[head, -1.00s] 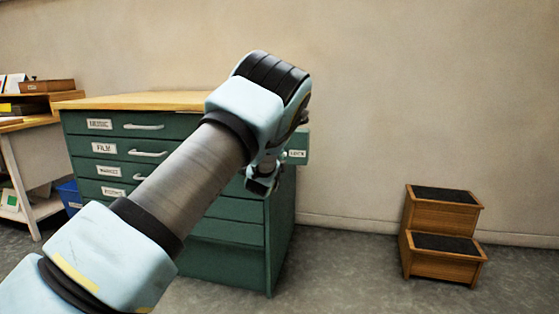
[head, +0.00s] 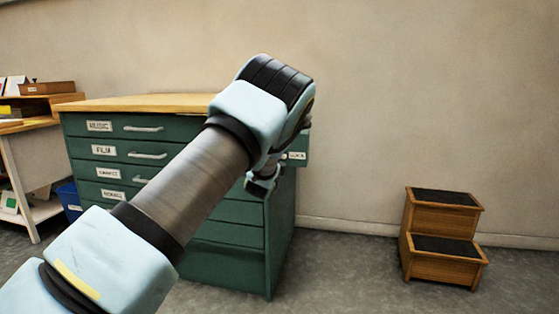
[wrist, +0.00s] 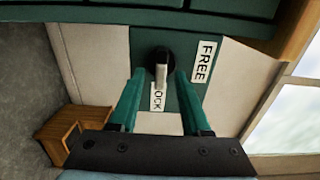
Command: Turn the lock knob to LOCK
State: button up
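The lock knob (wrist: 161,68) is a dark round base with a pale grey handle, on a green panel (wrist: 186,97) at the cabinet's side. In the wrist view its handle points down over the LOCK label (wrist: 157,98), whose first letter is hidden. The FREE label (wrist: 203,61) is to the right. My gripper (wrist: 160,74) is open, with its two green fingers apart on either side of the handle; I cannot tell whether either touches it. In the head view my gripper (head: 262,184) is beside the green drawer cabinet (head: 228,258), and my arm hides the knob.
The cabinet has labelled drawers and a wooden top (head: 150,103). A wooden step stool (head: 442,262) stands at the right, with bare floor between it and the cabinet. A side desk (head: 35,160) and a blue bin (head: 69,198) are at the left.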

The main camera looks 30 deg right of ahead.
jog(key=shift+a, duration=0.1)
jog(key=v, duration=1)
jog(key=shift+s+a+p, duration=0.2)
jog(key=shift+s+p, duration=0.1)
jog(key=w+a+f+n+g+y, duration=0.25)
jog(key=a+n+y, duration=0.35)
jog(key=a, duration=0.7)
jog(key=w+a+f+n+g+y, duration=0.1)
jog(key=a+f+n+y, duration=0.2)
jog(key=a+n, duration=0.8)
jog(key=s+a+n+g+y, duration=0.3)
jog(key=s+a+n+g, duration=0.55)
jog(key=s+a, duration=1.4)
notch_tip(320, 180, up, 27)
jog(key=p, duration=2.6)
jog(key=shift+d+p, duration=0.25)
jog(key=shift+p, duration=0.1)
